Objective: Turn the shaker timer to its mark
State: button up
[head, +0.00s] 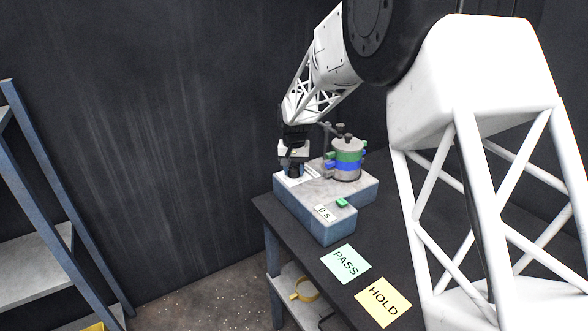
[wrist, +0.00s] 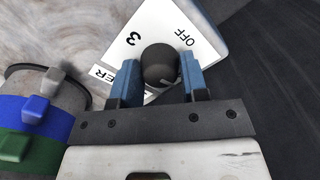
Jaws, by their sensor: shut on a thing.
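The shaker timer is a dark round knob (wrist: 160,66) on a white dial plate (wrist: 150,28) marked "OFF" and "3", with part of a word ending in "ER". A pale line shows on the knob's lower right edge. My gripper (wrist: 160,78) has its blue fingers on both sides of the knob and is shut on it. In the head view my gripper (head: 294,168) reaches down at the back left of the shaker base (head: 318,213); the knob is mostly hidden there. A small display (head: 324,212) on the base's front reads "0 s".
A sieve stack (head: 346,160) with green and blue rings and side clamps stands right of my gripper, close by. A green button (head: 341,202) is on the base. PASS (head: 345,263) and HOLD (head: 383,301) cards lie on the dark table. A shelf (head: 40,262) stands left.

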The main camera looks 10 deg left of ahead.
aim_at(294, 169)
jog(key=shift+m, duration=0.8)
jog(key=o, duration=0.9)
jog(key=shift+r, duration=0.1)
jog(key=shift+r, duration=3.85)
jog(key=shift+d, duration=0.1)
